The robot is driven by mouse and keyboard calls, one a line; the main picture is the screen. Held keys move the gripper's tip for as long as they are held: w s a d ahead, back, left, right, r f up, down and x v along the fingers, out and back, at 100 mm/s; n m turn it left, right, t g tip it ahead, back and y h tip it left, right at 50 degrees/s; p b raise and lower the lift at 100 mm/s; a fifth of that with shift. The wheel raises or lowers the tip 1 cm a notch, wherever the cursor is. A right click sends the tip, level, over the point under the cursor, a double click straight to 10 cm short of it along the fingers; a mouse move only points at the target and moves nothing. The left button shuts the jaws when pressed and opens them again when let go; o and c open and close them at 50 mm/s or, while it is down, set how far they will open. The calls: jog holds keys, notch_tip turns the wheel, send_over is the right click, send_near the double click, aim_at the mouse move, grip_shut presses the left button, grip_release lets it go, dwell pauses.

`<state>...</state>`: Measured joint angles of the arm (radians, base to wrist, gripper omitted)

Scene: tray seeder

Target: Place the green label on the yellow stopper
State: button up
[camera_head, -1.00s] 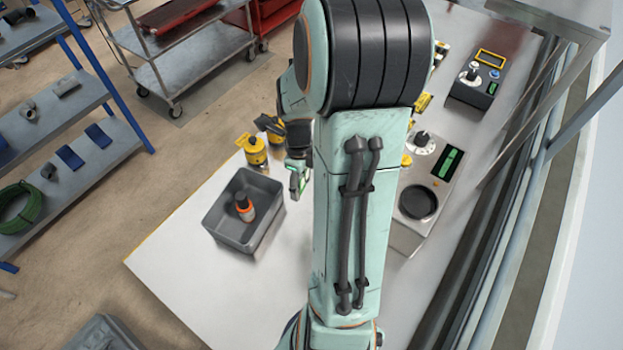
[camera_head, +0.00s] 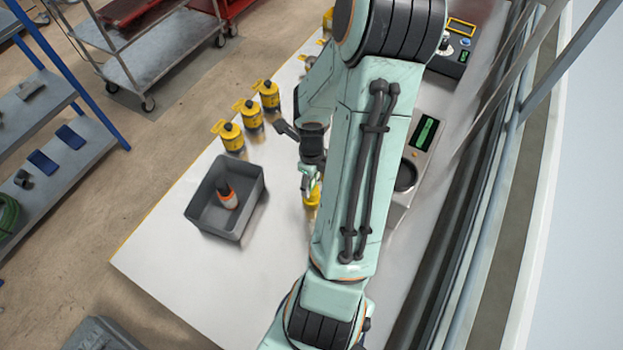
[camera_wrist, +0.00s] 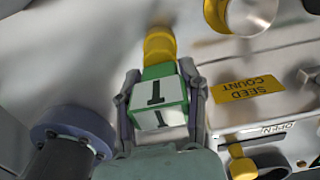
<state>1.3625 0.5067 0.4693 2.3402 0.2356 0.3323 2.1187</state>
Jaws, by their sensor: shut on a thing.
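The green label (camera_wrist: 160,98) is a small block with green sides and a white face marked with a dark "1". In the wrist view my gripper (camera_wrist: 162,92) is shut on it, one finger on each side. A yellow piece (camera_wrist: 160,46), seemingly the yellow stopper, shows just beyond the label; I cannot tell whether they touch. In the head view my gripper (camera_head: 311,172) points down over a yellow object (camera_head: 312,198) on the white table, partly hidden by my arm.
A grey bin (camera_head: 198,207) holds an orange and dark bottle (camera_head: 227,195). Several yellow canisters (camera_head: 231,138) stand in a row behind it. A machine with a "SEED COUNT" plate (camera_wrist: 245,88) stands close on the right. The front of the table is clear.

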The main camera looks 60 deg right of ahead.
jog(key=shift+f, duration=0.15)
jog(key=o, duration=0.9)
notch_tip(320, 180, up, 12)
jog(key=shift+r, duration=0.2)
jog(key=shift+w, duration=0.1)
